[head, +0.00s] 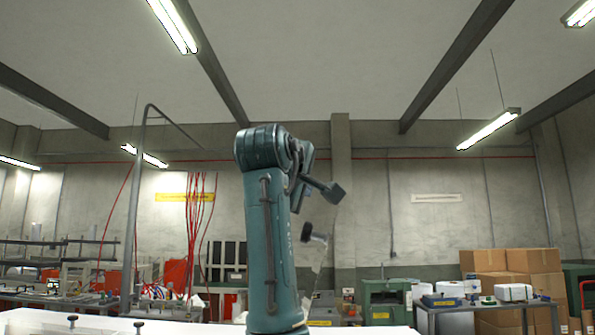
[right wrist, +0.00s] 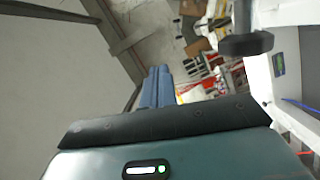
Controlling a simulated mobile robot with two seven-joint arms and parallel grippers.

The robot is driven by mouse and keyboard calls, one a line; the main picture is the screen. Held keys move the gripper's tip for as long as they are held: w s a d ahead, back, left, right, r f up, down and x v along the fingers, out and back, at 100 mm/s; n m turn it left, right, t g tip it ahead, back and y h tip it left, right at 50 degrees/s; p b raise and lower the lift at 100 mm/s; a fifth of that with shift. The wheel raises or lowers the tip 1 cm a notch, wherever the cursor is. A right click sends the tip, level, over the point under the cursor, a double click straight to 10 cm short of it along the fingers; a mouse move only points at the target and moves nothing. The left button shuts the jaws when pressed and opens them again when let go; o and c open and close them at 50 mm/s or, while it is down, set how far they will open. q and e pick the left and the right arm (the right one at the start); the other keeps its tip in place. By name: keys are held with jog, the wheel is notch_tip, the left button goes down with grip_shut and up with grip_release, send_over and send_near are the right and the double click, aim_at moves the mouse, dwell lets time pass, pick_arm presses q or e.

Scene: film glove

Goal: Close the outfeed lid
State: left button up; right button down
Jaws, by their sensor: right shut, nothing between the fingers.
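A clear panel with a dark knob (head: 314,237), apparently the outfeed lid (head: 318,262), stands steeply raised just right of my teal right arm in the head view. Its lower part is partly hidden by the arm. The right wrist view shows a dark knob (right wrist: 246,44) on a stem close by, to the right of the fingers. My right gripper (right wrist: 155,72) is shut and empty, its blue fingers together and apart from the knob. My left gripper is out of view.
A white surface (head: 185,327) with small dark knobs runs along the bottom of the head view. Cardboard boxes (head: 535,262) and a grey table (head: 490,306) stand at the right. Racks and equipment stand at the back left. The air above is clear.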

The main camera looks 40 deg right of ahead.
jog(key=d, duration=0.1)
jog(key=s+d, duration=0.1)
jog(key=d, duration=0.1)
jog(key=d+f, duration=0.1)
jog(key=shift+s+d+f+p, duration=0.1)
jog(key=shift+s+d+p, duration=0.05)
jog(key=shift+d+p, duration=0.15)
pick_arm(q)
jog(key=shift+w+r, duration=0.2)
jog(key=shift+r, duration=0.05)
